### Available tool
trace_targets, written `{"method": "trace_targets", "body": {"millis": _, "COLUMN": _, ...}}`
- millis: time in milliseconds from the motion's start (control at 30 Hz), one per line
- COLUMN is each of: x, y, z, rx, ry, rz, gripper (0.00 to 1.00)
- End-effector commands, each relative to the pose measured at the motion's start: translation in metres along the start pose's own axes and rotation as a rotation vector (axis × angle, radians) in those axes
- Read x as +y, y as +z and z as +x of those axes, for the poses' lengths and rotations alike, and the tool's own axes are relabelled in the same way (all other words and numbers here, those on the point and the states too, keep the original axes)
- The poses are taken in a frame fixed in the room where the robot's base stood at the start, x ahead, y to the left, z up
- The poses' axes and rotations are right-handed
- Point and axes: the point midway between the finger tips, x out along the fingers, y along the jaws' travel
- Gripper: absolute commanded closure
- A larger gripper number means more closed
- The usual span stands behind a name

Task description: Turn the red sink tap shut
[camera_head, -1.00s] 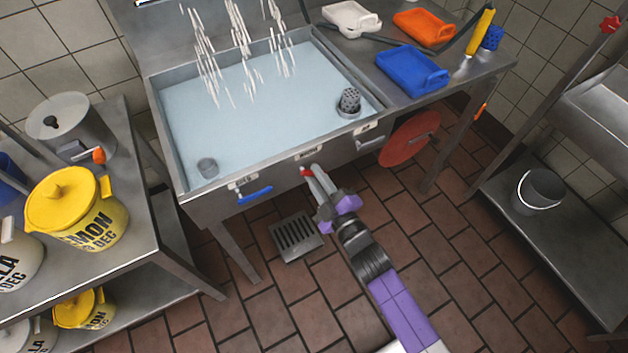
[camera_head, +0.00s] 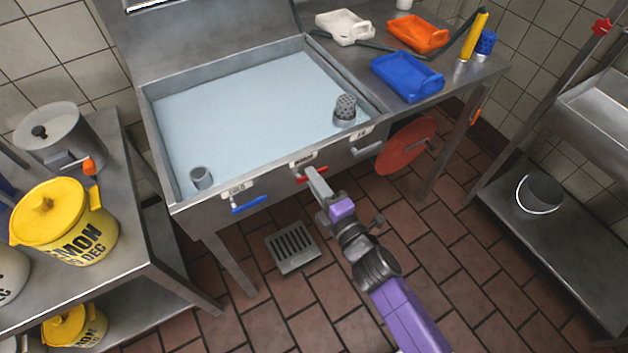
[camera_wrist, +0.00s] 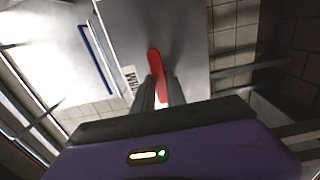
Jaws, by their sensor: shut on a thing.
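The red tap handle (camera_head: 318,179) is on the front panel of the steel sink (camera_head: 160,137), below a small label. In the head view it lies roughly level along the panel. My gripper (camera_head: 317,180) reaches it from the front and is shut on it. In the wrist view the red handle (camera_wrist: 155,66) runs out from between the two grey fingertips (camera_wrist: 161,92). The fingers hide part of the handle. No water streams fall into the sink, and its pale water surface looks still.
A blue tap handle (camera_head: 249,203) is left on the same panel and a grey one (camera_head: 368,149) right. A red disc (camera_head: 406,146) hangs under the worktop. A floor grate (camera_head: 292,247) lies below. A shelf with yellow tubs (camera_head: 62,222) stands left.

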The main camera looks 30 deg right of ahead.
Motion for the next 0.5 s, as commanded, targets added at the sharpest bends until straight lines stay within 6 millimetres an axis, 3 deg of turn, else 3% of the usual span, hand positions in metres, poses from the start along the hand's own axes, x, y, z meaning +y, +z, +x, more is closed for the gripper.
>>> {"method": "trace_targets", "body": {"millis": 467, "x": -0.0012, "y": -0.0008, "z": -0.0010, "rx": 0.001, "ry": -0.003, "rz": -0.019, "gripper": 1.00}}
{"method": "trace_targets", "body": {"millis": 500, "x": -0.0012, "y": -0.0008, "z": -0.0009, "rx": 0.001, "ry": -0.003, "rz": -0.019, "gripper": 0.82}}
